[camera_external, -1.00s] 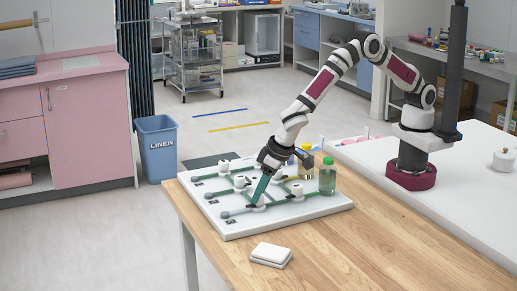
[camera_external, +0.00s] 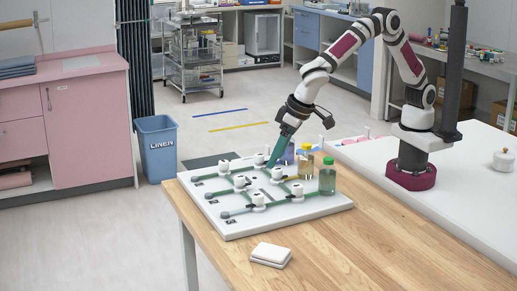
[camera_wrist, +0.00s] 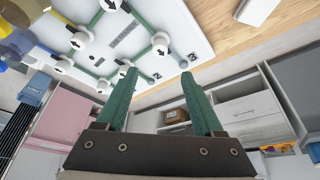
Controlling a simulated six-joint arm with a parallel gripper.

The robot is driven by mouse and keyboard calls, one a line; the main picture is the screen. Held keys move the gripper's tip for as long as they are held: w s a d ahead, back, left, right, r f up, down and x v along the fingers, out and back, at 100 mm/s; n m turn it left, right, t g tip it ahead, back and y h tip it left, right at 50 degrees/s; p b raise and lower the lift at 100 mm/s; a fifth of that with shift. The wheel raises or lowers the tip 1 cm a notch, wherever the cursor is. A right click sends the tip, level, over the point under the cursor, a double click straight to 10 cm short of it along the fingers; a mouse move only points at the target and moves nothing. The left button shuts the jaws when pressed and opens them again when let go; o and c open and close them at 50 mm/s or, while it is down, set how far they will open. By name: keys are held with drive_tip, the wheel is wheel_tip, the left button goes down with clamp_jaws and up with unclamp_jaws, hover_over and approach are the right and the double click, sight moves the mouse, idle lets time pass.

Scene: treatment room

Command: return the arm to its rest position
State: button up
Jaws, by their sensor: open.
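My gripper (camera_external: 275,158) is in the air above the back part of the white board in the external view, pointing down and tilted. Its green fingers stand apart with nothing between them in the wrist view (camera_wrist: 155,70). The white board (camera_external: 240,227) lies on the wooden table and carries green channels with several white knobs (camera_external: 258,199). The board also shows at the top of the wrist view (camera_wrist: 185,45). My arm is raised and bent, its base on the white counter at the right.
A green bottle (camera_external: 327,181) and a yellow-capped bottle (camera_external: 305,164) stand at the board's right side, close to my gripper. White pads (camera_external: 271,254) lie on the wooden table (camera_external: 350,240). A blue linen bin (camera_external: 157,148) stands on the floor.

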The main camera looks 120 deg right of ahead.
drive_tip(key=v, duration=0.3)
drive_tip(key=shift+s+r, duration=0.1)
drive_tip(key=shift+r, duration=0.15)
drive_tip(key=s+d+r+n+g+y, duration=0.1)
drive_tip(key=s+r, duration=0.1)
drive_tip(key=s, duration=0.8)
drive_tip(key=s+d+r+n+g+y, duration=0.1)
drive_tip(key=s+r, duration=0.2)
drive_tip(key=s, duration=0.8)
drive_tip(key=s+a+f+n+g+y, duration=0.1)
drive_tip(key=s+a+f+y, duration=0.1)
drive_tip(key=s, duration=1.3)
drive_tip(key=shift+s+a+f+y, duration=0.2)
drive_tip(key=shift+s+f+y, duration=0.05)
drive_tip(key=shift+f+y, duration=0.25)
